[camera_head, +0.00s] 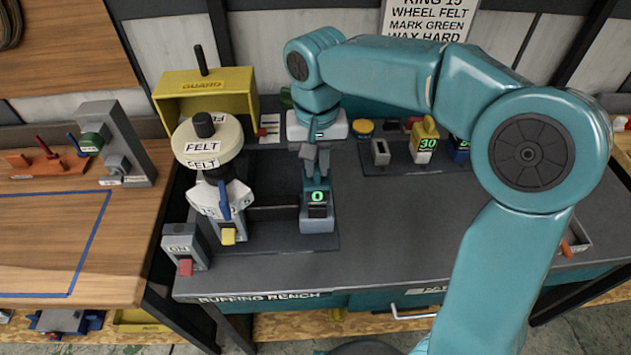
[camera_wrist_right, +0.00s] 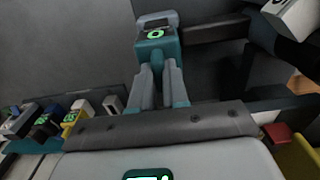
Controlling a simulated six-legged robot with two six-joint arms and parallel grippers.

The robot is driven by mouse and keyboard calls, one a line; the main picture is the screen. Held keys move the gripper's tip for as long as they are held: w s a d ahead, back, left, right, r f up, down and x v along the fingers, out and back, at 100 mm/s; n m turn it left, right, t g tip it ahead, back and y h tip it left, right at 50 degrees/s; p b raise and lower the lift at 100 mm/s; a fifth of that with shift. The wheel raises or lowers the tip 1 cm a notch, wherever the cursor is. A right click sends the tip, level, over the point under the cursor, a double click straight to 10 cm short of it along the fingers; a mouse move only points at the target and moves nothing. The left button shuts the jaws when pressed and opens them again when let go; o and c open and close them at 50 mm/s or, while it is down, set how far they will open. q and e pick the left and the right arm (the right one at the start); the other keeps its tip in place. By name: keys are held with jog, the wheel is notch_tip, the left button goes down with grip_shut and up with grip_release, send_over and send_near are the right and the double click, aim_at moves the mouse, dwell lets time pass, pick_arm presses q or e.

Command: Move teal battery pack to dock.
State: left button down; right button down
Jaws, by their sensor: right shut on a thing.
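The teal battery pack (camera_head: 317,190) has a display reading 0 and a grey lower part. It sits at the right side of the dark base plate on the buffing bench. My right gripper (camera_head: 316,160) reaches down from above and is shut on the pack's top. In the wrist view the fingers (camera_wrist_right: 163,80) close on the pack's narrow teal grip, with the pack (camera_wrist_right: 157,48) beyond them. I cannot tell whether the pack is seated in a holder. The dock (camera_head: 435,177) is a dark plate to the right, with an empty-looking grey socket (camera_head: 380,152). My left gripper is not in view.
The felt wheel machine (camera_head: 208,150) stands close left of the gripper, before a yellow guard box (camera_head: 205,95). The bench front (camera_head: 400,262) is clear.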

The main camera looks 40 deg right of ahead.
jog(key=shift+r+p, duration=0.55)
jog(key=shift+r, duration=0.15)
jog(key=shift+r+p, duration=1.9)
jog(key=shift+r, duration=0.2)
jog(key=shift+f, duration=0.1)
jog(key=shift+s+d, duration=0.1)
jog(key=shift+d, duration=0.25)
